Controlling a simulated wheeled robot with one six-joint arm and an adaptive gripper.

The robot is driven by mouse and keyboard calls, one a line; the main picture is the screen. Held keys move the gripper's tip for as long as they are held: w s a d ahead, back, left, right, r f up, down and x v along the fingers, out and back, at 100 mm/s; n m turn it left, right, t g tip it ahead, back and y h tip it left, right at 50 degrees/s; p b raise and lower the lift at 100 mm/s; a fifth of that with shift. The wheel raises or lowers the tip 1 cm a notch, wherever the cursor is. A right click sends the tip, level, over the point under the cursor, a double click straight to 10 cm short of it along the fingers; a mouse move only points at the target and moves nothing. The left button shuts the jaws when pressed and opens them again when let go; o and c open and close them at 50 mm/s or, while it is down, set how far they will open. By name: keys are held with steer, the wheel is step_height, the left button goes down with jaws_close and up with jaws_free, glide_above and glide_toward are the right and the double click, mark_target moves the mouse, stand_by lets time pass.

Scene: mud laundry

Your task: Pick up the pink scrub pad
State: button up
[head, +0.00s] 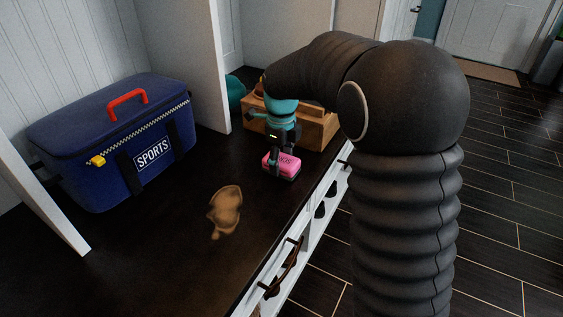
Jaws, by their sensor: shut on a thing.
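The pink scrub pad (282,163) is a small pink block with a dark underside and dark lettering. It is on or just above the dark bench top; I cannot tell whether it touches. My gripper (277,157) comes down on it from above and is shut on it. The fingers are small and dark in this view, and their far side is hidden.
A blue SPORTS cooler bag (111,140) with a red handle stands at the left. A brown wooden box (313,131) stands close behind the pad. A tan flat item (226,207) lies on the bench top (150,255). A white divider (186,60) rises behind.

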mark_target(281, 158)
steer(key=shift+r, duration=0.55)
step_height(281, 158, up, 3)
steer(key=shift+f+p, duration=0.15)
steer(key=shift+p, duration=0.2)
steer(key=s+d+r, duration=0.6)
steer(key=d, duration=0.4)
steer(key=shift+r+p, duration=0.3)
steer(key=shift+r, duration=0.1)
steer(key=shift+s, duration=0.1)
